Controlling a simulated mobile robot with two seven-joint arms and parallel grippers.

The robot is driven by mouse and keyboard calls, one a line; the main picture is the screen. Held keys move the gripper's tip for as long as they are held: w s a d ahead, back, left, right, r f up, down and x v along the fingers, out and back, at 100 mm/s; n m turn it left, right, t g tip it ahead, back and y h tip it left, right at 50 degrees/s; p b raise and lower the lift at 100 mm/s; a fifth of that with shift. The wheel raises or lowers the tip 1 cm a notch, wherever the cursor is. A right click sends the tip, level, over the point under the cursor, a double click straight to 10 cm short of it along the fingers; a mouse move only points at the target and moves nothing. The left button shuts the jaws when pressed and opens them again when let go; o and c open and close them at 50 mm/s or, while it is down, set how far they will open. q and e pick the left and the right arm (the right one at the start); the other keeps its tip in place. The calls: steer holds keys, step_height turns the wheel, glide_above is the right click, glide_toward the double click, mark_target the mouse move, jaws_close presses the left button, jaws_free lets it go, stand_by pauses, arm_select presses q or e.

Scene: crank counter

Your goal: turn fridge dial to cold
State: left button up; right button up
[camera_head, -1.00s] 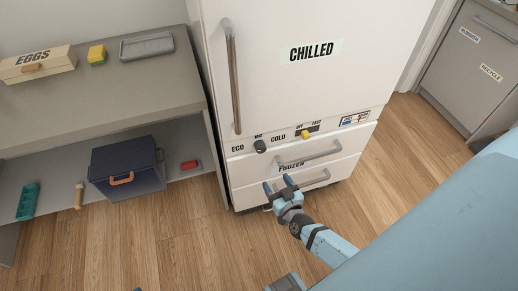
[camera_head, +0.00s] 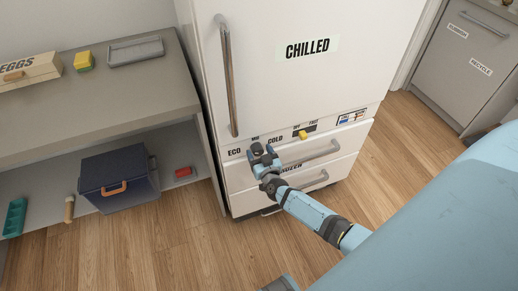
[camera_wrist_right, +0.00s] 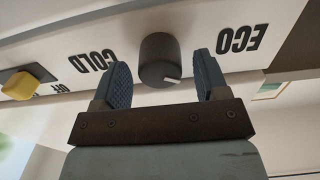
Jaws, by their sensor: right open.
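The fridge dial (camera_head: 257,147) is a dark round knob on the white panel, between the ECO and COLD labels and below MID in the head view. In the right wrist view the dial (camera_wrist_right: 159,60) shows a pale pointer mark low on its right side, and the labels appear upside down. My right gripper (camera_head: 263,152) is open at the dial. Its blue fingers (camera_wrist_right: 164,82) stand on either side of the dial with a gap on each side. I cannot tell whether the fingertips reach past its front face.
A yellow switch (camera_head: 303,135) marked OFF and FAST sits right of the dial. A drawer handle (camera_head: 316,155) runs below the panel, and the long door handle (camera_head: 228,75) rises above. A grey shelf (camera_head: 130,95) stands left. Wooden floor is clear in front.

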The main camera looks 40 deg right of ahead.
steer(key=shift+w, duration=0.25)
steer(key=c, duration=0.9)
